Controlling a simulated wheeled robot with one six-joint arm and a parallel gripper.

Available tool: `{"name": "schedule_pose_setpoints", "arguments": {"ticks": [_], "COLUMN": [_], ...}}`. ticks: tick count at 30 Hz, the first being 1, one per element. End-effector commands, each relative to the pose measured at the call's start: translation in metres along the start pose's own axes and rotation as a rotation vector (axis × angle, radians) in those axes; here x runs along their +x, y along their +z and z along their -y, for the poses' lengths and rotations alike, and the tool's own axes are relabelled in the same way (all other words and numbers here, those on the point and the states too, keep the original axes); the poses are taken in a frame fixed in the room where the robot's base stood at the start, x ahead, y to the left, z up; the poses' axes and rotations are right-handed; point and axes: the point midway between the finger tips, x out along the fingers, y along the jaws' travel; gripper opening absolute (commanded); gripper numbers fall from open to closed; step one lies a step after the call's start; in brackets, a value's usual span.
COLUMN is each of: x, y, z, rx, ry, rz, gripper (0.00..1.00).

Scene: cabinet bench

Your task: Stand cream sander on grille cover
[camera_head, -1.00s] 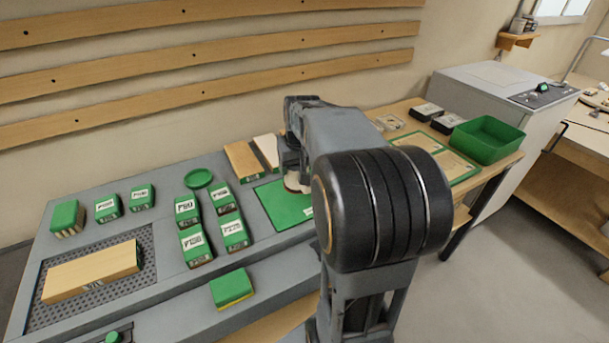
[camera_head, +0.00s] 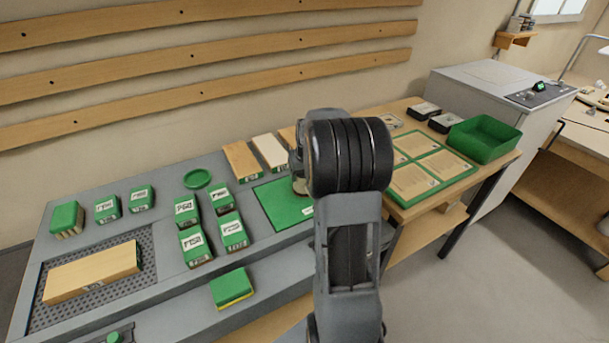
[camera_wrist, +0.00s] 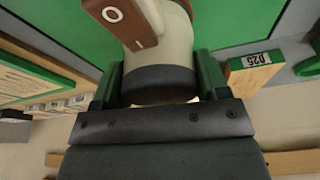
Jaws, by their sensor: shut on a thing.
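The cream sander (camera_wrist: 180,45), with a brown part marked with a ring and a dark band, is between the green fingers of my gripper (camera_wrist: 158,85), which is shut on it. In the head view a small part of the sander (camera_head: 301,187) shows beside my arm, which hides the rest. The panel also fills much of the top of the wrist view (camera_wrist: 45,22). I cannot tell whether the sander touches it.
Several green-topped sandpaper blocks (camera_head: 190,243) stand left of the panel. A wooden board (camera_head: 92,271) lies on a perforated grille (camera_head: 150,275). Wood pieces (camera_head: 240,160) lie behind the panel. A green-framed sheet tray (camera_head: 432,169) and green bin (camera_head: 484,138) are at right.

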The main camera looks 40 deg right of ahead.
Motion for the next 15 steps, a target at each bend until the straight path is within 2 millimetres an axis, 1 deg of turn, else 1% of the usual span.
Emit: {"name": "schedule_pose_setpoints", "arguments": {"ticks": [3, 11, 15], "x": [0.0089, 0.0094, 0.0133], "y": [0.0020, 0.0021, 0.0032], "z": [0.0001, 0.0001, 0.0001], "rx": [-0.001, 0.000, 0.000], "ry": [0.001, 0.001, 0.001], "rz": [-0.003, -0.005, -0.004], "gripper": [0.38, 0.38, 0.38]}}
